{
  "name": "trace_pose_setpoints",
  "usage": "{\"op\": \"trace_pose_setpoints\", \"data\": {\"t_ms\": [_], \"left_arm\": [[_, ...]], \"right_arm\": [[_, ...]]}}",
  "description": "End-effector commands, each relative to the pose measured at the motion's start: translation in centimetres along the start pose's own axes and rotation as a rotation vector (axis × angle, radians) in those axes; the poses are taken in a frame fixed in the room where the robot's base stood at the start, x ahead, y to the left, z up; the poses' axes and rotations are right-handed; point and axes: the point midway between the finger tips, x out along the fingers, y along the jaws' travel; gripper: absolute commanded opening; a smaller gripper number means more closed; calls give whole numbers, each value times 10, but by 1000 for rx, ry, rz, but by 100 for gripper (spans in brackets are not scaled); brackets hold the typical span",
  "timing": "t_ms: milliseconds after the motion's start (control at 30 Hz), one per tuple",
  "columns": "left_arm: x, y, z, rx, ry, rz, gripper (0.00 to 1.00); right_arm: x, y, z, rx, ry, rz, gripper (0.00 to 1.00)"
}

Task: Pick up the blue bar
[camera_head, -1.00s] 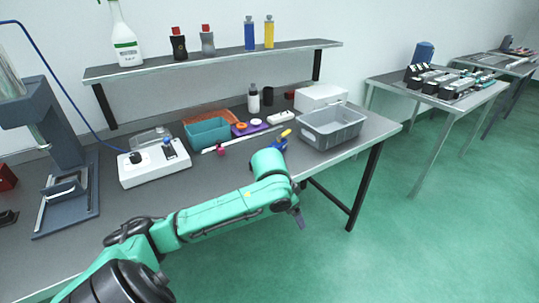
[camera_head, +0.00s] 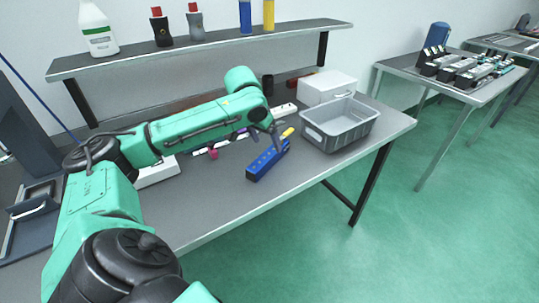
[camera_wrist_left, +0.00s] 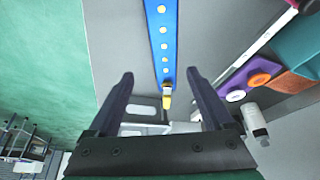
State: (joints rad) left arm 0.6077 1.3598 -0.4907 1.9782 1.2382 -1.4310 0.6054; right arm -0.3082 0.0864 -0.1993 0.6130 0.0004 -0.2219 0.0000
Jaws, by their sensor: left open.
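The blue bar (camera_head: 264,163) lies on the grey workbench, left of the grey crate. In the left wrist view the blue bar (camera_wrist_left: 163,38) has a row of yellow dots and runs from the top edge to just beyond my fingertips. My left gripper (camera_head: 277,143) is above the bench by the bar's far end. In the wrist view my left gripper (camera_wrist_left: 160,74) is open, with the bar's end lined up between its fingers and nothing held. A small yellow piece (camera_wrist_left: 167,101) shows at the bar's end. My right gripper is not in view.
A grey crate (camera_head: 322,142) stands right of the bar, with a white box (camera_head: 325,84) behind it. Purple (camera_wrist_left: 240,79) and orange (camera_wrist_left: 289,83) items lie beside the bar in the wrist view. A shelf (camera_head: 200,45) hangs above the bench. Bench surface in front is clear.

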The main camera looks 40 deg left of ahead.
Motion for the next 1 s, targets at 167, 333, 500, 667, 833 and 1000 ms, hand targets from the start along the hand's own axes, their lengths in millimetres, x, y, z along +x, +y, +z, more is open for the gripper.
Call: {"op": "trace_pose_setpoints", "data": {"t_ms": [167,333,500,667,833,1000], "left_arm": [[26,0,0,0,-2,1,85],[56,-2,1,0,-3,1,85],[76,-2,2,2,0,-1,85],[76,-2,2,3,1,-1,85],[76,-2,2,3,1,-1,20],[75,-3,1,2,3,-1,0]], "right_arm": [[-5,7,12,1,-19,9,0],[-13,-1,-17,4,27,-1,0],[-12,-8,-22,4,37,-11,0],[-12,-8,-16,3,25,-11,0],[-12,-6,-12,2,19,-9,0],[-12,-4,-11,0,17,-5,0]]}}
